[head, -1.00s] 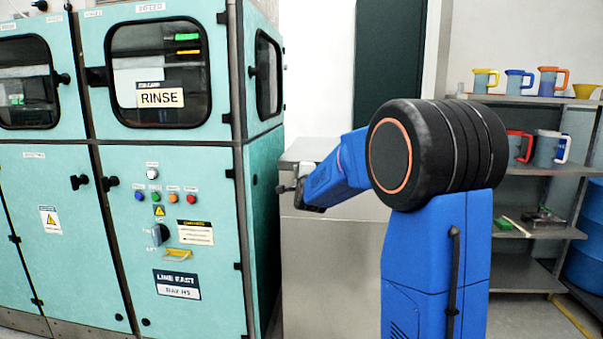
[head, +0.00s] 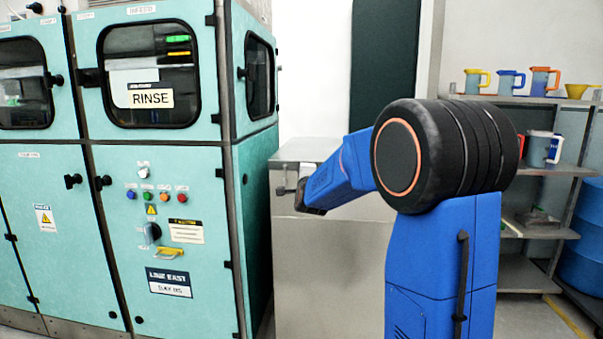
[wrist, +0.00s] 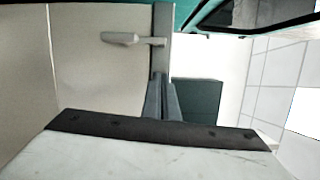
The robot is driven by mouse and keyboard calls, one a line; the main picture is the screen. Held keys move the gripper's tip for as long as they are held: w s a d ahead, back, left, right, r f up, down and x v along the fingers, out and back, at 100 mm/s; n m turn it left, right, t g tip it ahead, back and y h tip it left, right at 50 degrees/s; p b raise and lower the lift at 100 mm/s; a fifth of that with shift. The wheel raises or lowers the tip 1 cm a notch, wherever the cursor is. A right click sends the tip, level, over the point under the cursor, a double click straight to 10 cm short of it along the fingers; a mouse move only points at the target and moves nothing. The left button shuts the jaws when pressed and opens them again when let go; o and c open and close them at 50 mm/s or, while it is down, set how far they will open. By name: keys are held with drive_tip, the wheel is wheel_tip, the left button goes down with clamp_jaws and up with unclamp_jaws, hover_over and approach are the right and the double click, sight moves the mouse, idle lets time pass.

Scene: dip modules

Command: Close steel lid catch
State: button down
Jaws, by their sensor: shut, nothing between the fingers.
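The steel cabinet (head: 325,262) stands right of the turquoise machine, with a flat grey top (head: 308,148). A small dark catch (head: 283,190) sticks out near its upper front. In the wrist view a pale lever-shaped handle (wrist: 122,39) on a short stem reaches left from a grey strip, which I take to be the catch. My gripper (wrist: 164,98) is shut and empty, its two dark fingers together just below the handle in that picture. I see no clear contact. In the head view my own arm partly hides the cabinet front and the fingers are hard to make out.
A shelf (head: 545,169) with jugs stands at the right, beside a blue drum (head: 584,255).

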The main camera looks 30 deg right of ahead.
drive_tip(key=s+a+f+n+g+y, duration=0.15)
drive_tip(key=s+a+n, duration=0.3)
drive_tip(key=s, duration=0.45)
drive_tip(key=s+a+f+n+g+y, duration=0.1)
drive_tip(key=s+a+f+n+y, duration=0.2)
drive_tip(key=s+a, duration=0.45)
drive_tip(key=s+a+f+n+g, duration=0.2)
drive_tip(key=s+f+n, duration=0.3)
drive_tip(key=s, duration=0.7)
drive_tip(key=s+a+f+n+g+y, duration=0.1)
drive_tip(key=s+f+n+g, duration=0.3)
drive_tip(key=s, duration=0.8)
drive_tip(key=s+a+f+n+g, duration=0.3)
drive_tip(key=s+f+n, duration=0.3)
drive_tip(key=s, duration=0.7)
drive_tip(key=shift+g+y, duration=0.35)
drive_tip(key=shift+g, duration=0.1)
drive_tip(key=shift+w+a+n, duration=0.1)
drive_tip(key=shift+n, duration=0.15)
